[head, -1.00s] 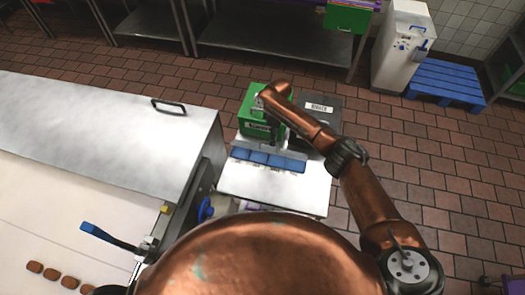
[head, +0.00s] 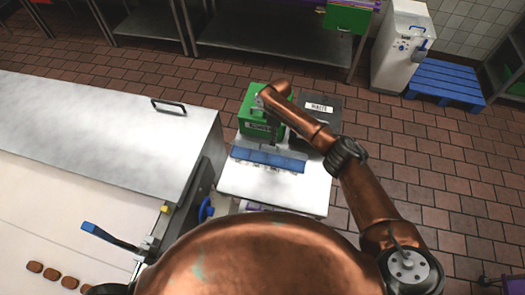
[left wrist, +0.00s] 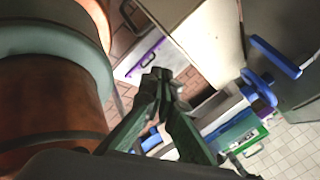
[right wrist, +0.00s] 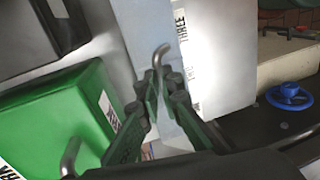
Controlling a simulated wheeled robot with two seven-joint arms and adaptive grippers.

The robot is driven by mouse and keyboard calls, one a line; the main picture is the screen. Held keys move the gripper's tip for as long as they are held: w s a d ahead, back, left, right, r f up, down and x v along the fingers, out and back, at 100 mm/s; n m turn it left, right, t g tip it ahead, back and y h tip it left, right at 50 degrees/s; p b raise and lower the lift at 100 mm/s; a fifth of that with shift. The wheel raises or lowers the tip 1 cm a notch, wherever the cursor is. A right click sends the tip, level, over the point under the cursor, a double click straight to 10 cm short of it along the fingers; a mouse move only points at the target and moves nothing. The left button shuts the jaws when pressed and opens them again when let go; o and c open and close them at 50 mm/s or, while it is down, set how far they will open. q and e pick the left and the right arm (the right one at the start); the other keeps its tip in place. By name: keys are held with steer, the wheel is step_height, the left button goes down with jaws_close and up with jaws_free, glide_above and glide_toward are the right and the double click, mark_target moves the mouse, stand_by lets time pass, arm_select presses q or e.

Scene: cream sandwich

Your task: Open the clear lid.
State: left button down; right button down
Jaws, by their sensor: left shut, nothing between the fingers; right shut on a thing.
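In the right wrist view my right gripper (right wrist: 157,88) is shut on a bent metal handle (right wrist: 160,52). The handle stands in front of a pale, see-through panel that looks like the clear lid (right wrist: 145,22). In the head view the right gripper is mostly behind my copper arm, over the work surface. A blue strip (head: 268,161) lies there, hazy as if seen through the lid; the lid's exact tilt I cannot tell. In the left wrist view my left gripper (left wrist: 158,76) is shut and empty, away from the lid.
A green box (head: 258,122) and a dark grey box (head: 318,108) stand behind the strip. The white table top (head: 275,190) is bare in front. A metal-hooded conveyor (head: 110,120) is at left. The right wrist view shows a blue handwheel (right wrist: 288,96).

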arm_select(q)
steer(key=w+d+m+t, duration=0.1)
steer(key=w+d+m, duration=0.15)
steer(key=w, duration=0.35)
steer(key=w+d+m+t, duration=0.1)
steer(key=w+m, duration=0.2)
steer(key=w, duration=0.4)
steer(key=m+t+h, duration=0.2)
steer(key=m, duration=1.7)
glide_toward(263, 148)
steer(key=w+d, duration=0.1)
steer(key=w, duration=0.1)
steer(key=w+d, duration=0.1)
steer(key=shift+w+d, duration=0.2)
steer(key=shift+w, duration=0.15)
steer(key=shift+w+d+r, duration=0.15)
steer(key=shift+w+r, duration=0.1)
steer(key=shift+w, duration=0.35)
